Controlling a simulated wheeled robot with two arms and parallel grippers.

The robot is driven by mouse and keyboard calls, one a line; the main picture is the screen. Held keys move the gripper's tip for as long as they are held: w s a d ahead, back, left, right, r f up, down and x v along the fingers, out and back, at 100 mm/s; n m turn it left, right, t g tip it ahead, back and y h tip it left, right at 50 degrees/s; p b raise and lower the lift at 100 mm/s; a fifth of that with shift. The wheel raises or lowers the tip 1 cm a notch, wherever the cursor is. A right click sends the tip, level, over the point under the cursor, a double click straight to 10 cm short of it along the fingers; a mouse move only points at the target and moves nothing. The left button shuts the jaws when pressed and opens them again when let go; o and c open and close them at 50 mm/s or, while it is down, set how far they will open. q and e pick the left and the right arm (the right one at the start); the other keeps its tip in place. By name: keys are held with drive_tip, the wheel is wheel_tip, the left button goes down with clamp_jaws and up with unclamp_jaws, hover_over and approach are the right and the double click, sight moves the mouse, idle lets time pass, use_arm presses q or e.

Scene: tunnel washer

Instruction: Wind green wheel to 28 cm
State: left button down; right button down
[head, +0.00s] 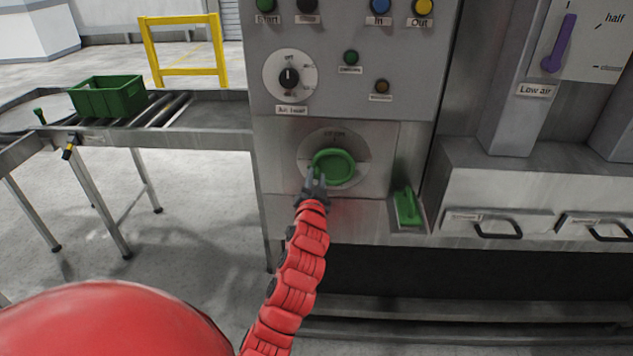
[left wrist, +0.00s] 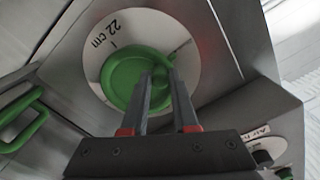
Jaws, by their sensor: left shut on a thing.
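The green wheel (head: 335,163) sits on a round pale dial plate (head: 304,147) on the front of the grey machine. In the left wrist view the green wheel (left wrist: 122,80) fills the middle, and its dial plate (left wrist: 183,47) reads "22 cm" with a short mark under it. My left gripper (head: 317,178) is at the lower left edge of the wheel, shut on it. The left wrist view shows its two fingers (left wrist: 160,82) at the wheel's rim, with the fingertips partly hiding the grip. My right gripper is in neither view.
A green handle (head: 407,206) is in a recess right of the wheel. A black knob (head: 289,78) and several buttons are above. Drawers with black handles (head: 497,230) are at right. A green crate (head: 108,97) stands on the roller conveyor at left.

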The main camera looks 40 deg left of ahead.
use_arm(q)
drive_tip(key=shift+r, duration=0.3)
drive_tip(key=c, duration=0.7)
unclamp_jaws()
drive_tip(key=shift+f, duration=0.1)
drive_tip(key=shift+f, duration=0.1)
drive_tip(key=shift+s, duration=0.25)
drive_tip(key=p+v, duration=0.5)
drive_tip(key=v, duration=1.2)
drive_tip(key=shift+w+d+p, duration=0.1)
drive_tip(key=shift+d+p, duration=0.05)
drive_tip(key=shift+p, duration=0.25)
